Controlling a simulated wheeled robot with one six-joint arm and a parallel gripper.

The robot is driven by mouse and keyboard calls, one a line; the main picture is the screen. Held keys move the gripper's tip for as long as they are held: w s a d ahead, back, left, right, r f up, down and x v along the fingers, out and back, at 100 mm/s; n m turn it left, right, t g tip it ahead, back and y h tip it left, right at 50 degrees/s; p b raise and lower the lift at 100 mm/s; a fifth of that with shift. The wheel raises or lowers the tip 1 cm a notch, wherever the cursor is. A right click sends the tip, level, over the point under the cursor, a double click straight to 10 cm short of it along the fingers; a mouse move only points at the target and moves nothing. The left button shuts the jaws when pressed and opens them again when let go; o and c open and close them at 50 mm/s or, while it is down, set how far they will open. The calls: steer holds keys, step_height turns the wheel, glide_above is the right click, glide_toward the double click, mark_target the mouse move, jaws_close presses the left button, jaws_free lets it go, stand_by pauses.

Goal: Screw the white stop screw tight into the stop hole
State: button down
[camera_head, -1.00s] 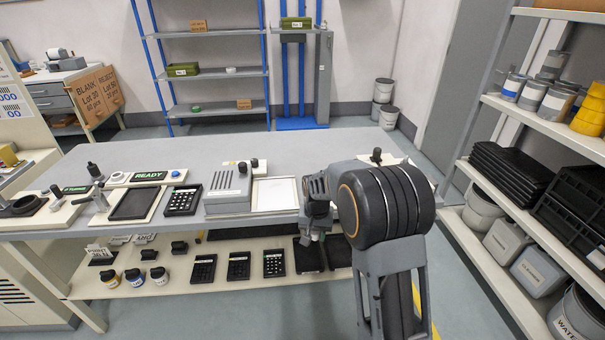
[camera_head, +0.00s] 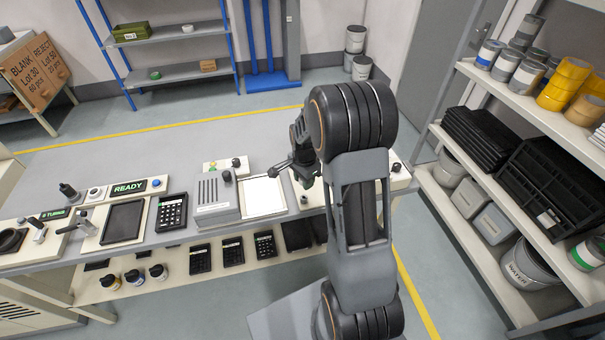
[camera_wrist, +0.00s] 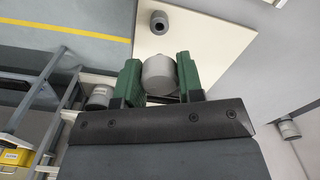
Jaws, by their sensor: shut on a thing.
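My gripper (camera_wrist: 160,76) shows its two green fingers in the wrist view, shut on both sides of a light grey-white round piece. This piece, which looks like the white stop screw (camera_wrist: 158,72), sits between the fingertips, and I see it end-on. Beyond it, a short dark grey cylinder with a hole (camera_wrist: 158,21) stands on a beige board (camera_wrist: 205,35). I cannot tell whether this is the stop hole. In the head view my gripper (camera_head: 297,172) is small and partly hidden by my arm, right of the white-faced tray (camera_head: 263,197). The screw cannot be made out there.
The bench (camera_head: 165,155) carries a grey slotted box (camera_head: 211,197), a black keypad (camera_head: 171,212) and a READY sign (camera_head: 129,187). A beige panel with a dark knob (camera_head: 396,167) lies to the right. A loaded shelf (camera_head: 441,132) stands at right. The bench's back is clear.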

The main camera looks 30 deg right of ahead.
steer(key=shift+f, duration=0.15)
steer(key=shift+f+b, duration=2.05)
steer(key=shift+f, duration=0.4)
steer(key=shift+f+b, duration=0.5)
steer(key=shift+b, duration=0.05)
steer(key=shift+f+b, duration=0.35)
steer(key=shift+f, duration=0.1)
steer(key=c, duration=1.3)
jaws_free()
steer(key=shift+c, duration=0.2)
jaws_close()
